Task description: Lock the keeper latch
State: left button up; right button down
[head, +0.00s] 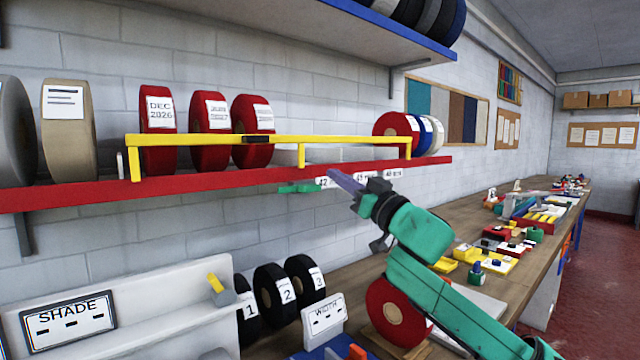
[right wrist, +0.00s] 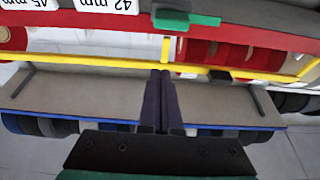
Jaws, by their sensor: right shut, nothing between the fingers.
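A yellow keeper bar (head: 345,140) runs along the front of the red shelf (head: 70,194), with a black block (head: 258,139) on it. A small green tab (head: 299,187), which looks like the latch, sits at the shelf's front edge. In the right wrist view, which looks upside down, the green tab (right wrist: 190,20) lies across the red edge beside a dark block, near the yellow bar (right wrist: 120,63). My right gripper (head: 333,174) has its purple fingers shut and empty, just right of the tab and apart from it. Its fingers (right wrist: 162,75) point towards the bar. The latch's locked state cannot be told.
Red rolls (head: 208,131) stand on the shelf behind the bar. White size labels hang on the shelf edge right by my gripper. A blue-edged upper shelf (head: 300,15) is overhead. Black rolls (head: 270,293) and a SHADE board (head: 68,318) stand below.

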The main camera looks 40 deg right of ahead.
aim_at(309, 188)
jog(key=r+p+x, duration=0.1)
jog(key=p+x, duration=0.5)
jog(key=f, duration=0.3)
jog(key=f+b, duration=0.1)
jog(key=f, duration=0.1)
jog(key=shift+w+d, duration=0.1)
jog(key=shift+w, duration=0.2)
